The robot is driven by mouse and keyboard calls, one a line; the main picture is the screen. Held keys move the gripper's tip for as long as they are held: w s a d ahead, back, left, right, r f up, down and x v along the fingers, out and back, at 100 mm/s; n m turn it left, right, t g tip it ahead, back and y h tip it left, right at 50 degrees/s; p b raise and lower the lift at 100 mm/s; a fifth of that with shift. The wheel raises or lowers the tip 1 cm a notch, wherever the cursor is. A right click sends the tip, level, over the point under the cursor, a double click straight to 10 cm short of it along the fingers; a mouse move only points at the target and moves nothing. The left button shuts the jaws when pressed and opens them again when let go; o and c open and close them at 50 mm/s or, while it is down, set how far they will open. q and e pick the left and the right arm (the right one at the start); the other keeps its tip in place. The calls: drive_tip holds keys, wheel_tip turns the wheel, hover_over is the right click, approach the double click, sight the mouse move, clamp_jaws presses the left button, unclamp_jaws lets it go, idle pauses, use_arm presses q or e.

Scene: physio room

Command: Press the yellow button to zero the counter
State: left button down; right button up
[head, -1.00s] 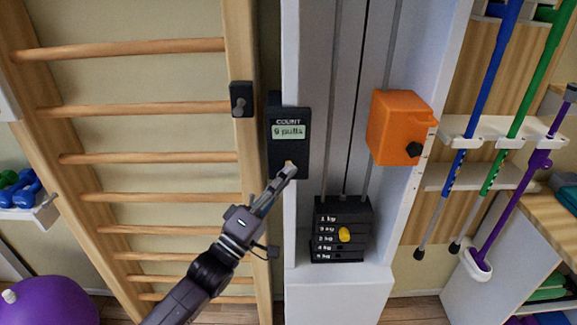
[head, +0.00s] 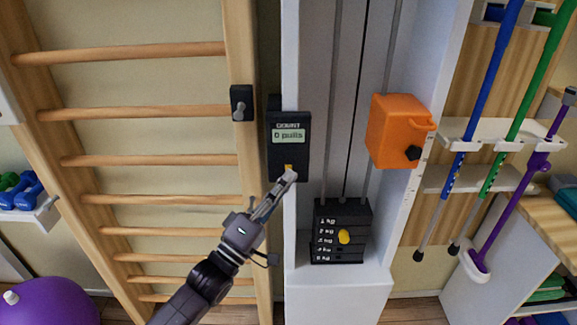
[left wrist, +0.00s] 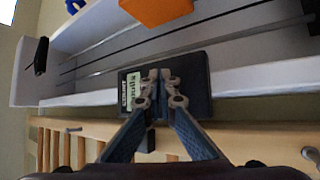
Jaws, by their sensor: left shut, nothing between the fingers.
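The black counter (head: 288,150) is fixed to the white column of the pulley machine, and its display (head: 288,135) reads "0 pulls". The yellow button (head: 288,167) shows low on the counter's face, just above my left fingertips. My left gripper (head: 288,177) is shut and empty, just below the button; a small gap seems to lie between them. In the left wrist view the shut fingers (left wrist: 160,77) lie in front of the counter (left wrist: 194,76) and hide the button. My right gripper is not in view.
An orange box (head: 396,130) sticks out from the column to the right. Below it is a black weight stack (head: 327,218) with a yellow pin (head: 344,236). Wooden wall bars (head: 150,160) stand to the left, with a dark bracket (head: 241,102) on their upright.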

use_arm(q)
drive_tip(key=shift+s, duration=0.1)
drive_tip(key=s+p, duration=0.2)
drive_tip(key=s, duration=0.3)
drive_tip(key=shift+p, duration=0.35)
idle(0.5)
